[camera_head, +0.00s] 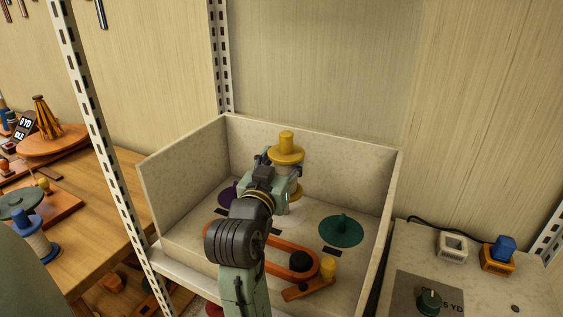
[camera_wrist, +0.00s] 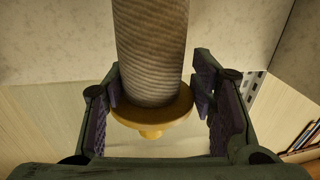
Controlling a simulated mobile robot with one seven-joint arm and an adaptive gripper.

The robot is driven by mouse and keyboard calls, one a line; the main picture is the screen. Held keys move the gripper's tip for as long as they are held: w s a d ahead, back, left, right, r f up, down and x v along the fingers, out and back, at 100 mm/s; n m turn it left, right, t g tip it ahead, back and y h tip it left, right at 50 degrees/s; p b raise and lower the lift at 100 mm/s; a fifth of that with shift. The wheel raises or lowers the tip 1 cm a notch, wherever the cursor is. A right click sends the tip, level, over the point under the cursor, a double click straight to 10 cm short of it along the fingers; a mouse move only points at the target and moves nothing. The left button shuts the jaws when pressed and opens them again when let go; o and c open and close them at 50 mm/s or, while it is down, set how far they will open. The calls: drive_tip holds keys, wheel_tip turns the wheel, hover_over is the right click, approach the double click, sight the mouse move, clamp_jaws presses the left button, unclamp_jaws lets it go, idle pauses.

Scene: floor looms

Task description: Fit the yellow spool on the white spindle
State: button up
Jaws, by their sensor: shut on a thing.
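The yellow spool (camera_head: 286,155) stands roughly upright in the far part of the pale tray, with its knob on top and a lower yellow flange partly showing. In the wrist view, the spool (camera_wrist: 155,108) has a body wound with grey-beige thread. My gripper (camera_head: 278,172) is shut on the spool, with a finger on either side of it in the wrist view (camera_wrist: 160,88). A white disc (camera_head: 291,221), seemingly the white spindle's base, shows partly below the spool. The spindle's post is hidden by my gripper and spool, so I cannot tell whether they meet.
The tray (camera_head: 175,172) has raised walls. A green disc with a peg (camera_head: 342,230) stands right, and a purple disc (camera_head: 228,192) left. A control panel (camera_head: 430,290) stands outside, right.

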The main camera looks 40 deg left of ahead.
drive_tip(key=shift+f+b, duration=1.2)
drive_tip(key=shift+f, duration=0.35)
drive_tip(key=shift+f+b, duration=0.4)
drive_tip(key=shift+f, duration=0.15)
drive_tip(key=shift+f, duration=0.15)
idle(0.7)
drive_tip(key=shift+f+b, duration=0.4)
drive_tip(key=shift+b, duration=0.05)
drive_tip(key=o, duration=1.3)
